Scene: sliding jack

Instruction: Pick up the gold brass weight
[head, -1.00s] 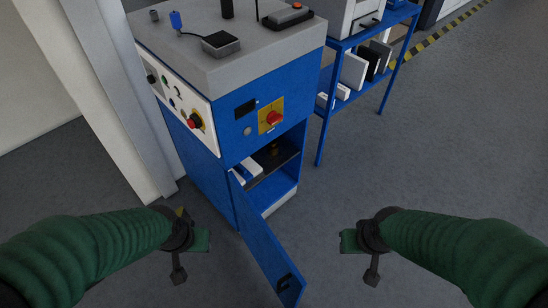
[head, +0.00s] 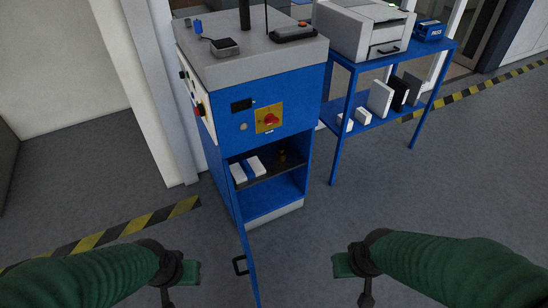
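The gold brass weight (head: 282,156) is small and dark gold in the head view. It stands on the dark shelf (head: 262,173) inside the open blue cabinet (head: 270,205), towards the right side. My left gripper (head: 180,274) is low at the left, apart from the cabinet. My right gripper (head: 352,265) is low at the right, also apart from it. Both are well short of the weight and nothing shows in them. Their fingers are too small and dark to tell open from shut.
The cabinet door (head: 247,262) hangs open towards me, between my two grippers. White boxes (head: 238,173) sit on the shelf left of the weight. A blue table (head: 342,126) with a printer (head: 368,30) stands at the right. The grey floor at front right is clear.

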